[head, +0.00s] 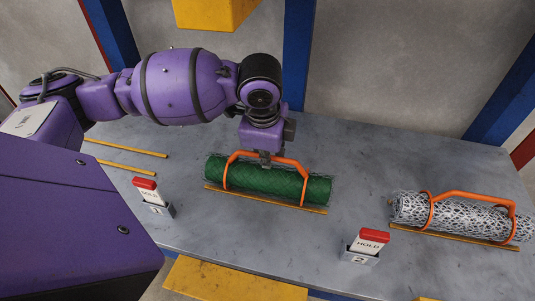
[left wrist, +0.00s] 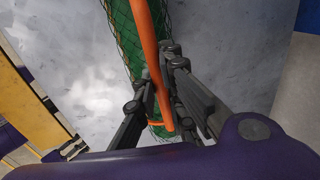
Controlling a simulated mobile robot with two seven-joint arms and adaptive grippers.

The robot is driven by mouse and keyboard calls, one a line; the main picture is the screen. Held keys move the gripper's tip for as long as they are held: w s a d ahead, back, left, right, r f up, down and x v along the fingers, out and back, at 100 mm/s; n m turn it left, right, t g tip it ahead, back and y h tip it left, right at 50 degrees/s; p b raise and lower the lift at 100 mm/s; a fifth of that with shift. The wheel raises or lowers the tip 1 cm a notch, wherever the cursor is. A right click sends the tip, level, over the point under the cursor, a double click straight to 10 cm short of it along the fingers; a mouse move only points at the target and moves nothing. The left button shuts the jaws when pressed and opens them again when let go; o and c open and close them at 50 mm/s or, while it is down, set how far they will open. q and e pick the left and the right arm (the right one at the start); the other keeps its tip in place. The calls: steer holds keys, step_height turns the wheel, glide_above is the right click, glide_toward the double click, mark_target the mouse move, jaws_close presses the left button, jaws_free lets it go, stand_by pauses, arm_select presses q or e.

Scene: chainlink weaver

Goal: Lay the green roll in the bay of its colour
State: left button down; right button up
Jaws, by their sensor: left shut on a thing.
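The green roll (head: 268,182) is a mesh cylinder with an orange carrying handle (head: 290,161), lying lengthwise at the middle of the grey table. A yellow strip (head: 265,203) runs along its front side. My left gripper (head: 265,159) comes down from above and is shut on the handle near its middle. In the left wrist view the orange handle (left wrist: 148,50) passes between the fingers (left wrist: 160,95), with the green mesh (left wrist: 122,30) behind it. I cannot tell whether the roll touches the table. My right gripper is not in view.
A silver mesh roll (head: 460,216) with an orange handle lies at the right. Two yellow strips (head: 126,161) mark an empty space at the left. Red-topped cards stand in holders numbered 1 (head: 152,197) and 2 (head: 366,247), near the front. Blue posts (head: 297,55) stand behind the table.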

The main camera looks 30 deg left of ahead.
arm_select(q)
steer(key=c, duration=1.8)
jaws_free()
steer(key=shift+o, duration=0.2)
step_height(320, 180, up, 8)
steer(key=s, duration=0.1)
steer(key=shift+s+d+f, duration=0.2)
steer(key=shift+s+f, duration=0.05)
steer(key=shift+f, duration=0.1)
